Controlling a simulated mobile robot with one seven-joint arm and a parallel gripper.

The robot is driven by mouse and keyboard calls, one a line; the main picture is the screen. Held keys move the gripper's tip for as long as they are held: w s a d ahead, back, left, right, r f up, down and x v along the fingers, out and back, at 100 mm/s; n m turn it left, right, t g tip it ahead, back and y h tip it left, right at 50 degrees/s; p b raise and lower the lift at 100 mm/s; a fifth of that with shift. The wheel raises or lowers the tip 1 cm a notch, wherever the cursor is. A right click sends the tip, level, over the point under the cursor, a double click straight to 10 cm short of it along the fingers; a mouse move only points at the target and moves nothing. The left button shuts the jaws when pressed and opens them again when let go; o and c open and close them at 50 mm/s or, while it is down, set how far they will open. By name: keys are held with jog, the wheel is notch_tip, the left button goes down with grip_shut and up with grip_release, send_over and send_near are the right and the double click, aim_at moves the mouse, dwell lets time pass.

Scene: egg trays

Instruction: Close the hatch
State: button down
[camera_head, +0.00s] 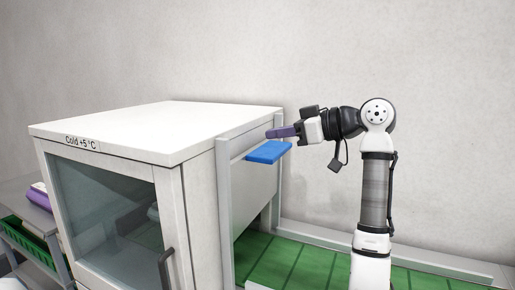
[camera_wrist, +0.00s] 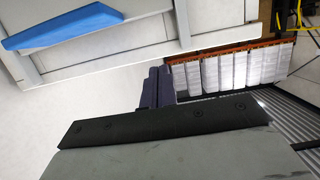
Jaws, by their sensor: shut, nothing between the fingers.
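The hatch (camera_head: 252,192) is a pale panel between two grey upright rails on the right side of the white cold cabinet. A blue handle (camera_head: 268,152) sticks out near its top. In the wrist view the blue handle (camera_wrist: 65,27) lies at the upper left, on the pale panel (camera_wrist: 120,50). An open gap with green shows under the panel in the head view. My gripper (camera_head: 268,133) is shut and empty, its purple fingers pointing left just above the handle in the picture. Its fingers (camera_wrist: 157,88) also show in the wrist view, apart from the handle.
The cabinet (camera_head: 150,130) has a glass front door (camera_head: 110,215). A green slatted surface (camera_head: 300,262) lies right of it. A rack with an orange edge and several white stacks (camera_wrist: 225,72) shows in the wrist view. A shelf with a green crate (camera_head: 30,240) stands at far left.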

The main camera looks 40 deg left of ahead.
jog(key=p, duration=0.4)
send_over(241, 155)
jog(key=s+d, duration=0.3)
jog(key=s, duration=0.1)
notch_tip(241, 155, down, 2)
jog(key=shift+s+d+f+p, duration=0.1)
jog(key=shift+d+f+p, duration=0.1)
jog(key=shift+f, duration=0.55)
jog(key=shift+w+d+f+p, duration=0.1)
jog(key=shift+f+p, duration=0.1)
jog(key=shift+f, duration=0.55)
jog(key=shift+s+d+f+p, duration=0.1)
jog(key=shift+f+p, duration=0.1)
jog(key=shift+f, duration=0.55)
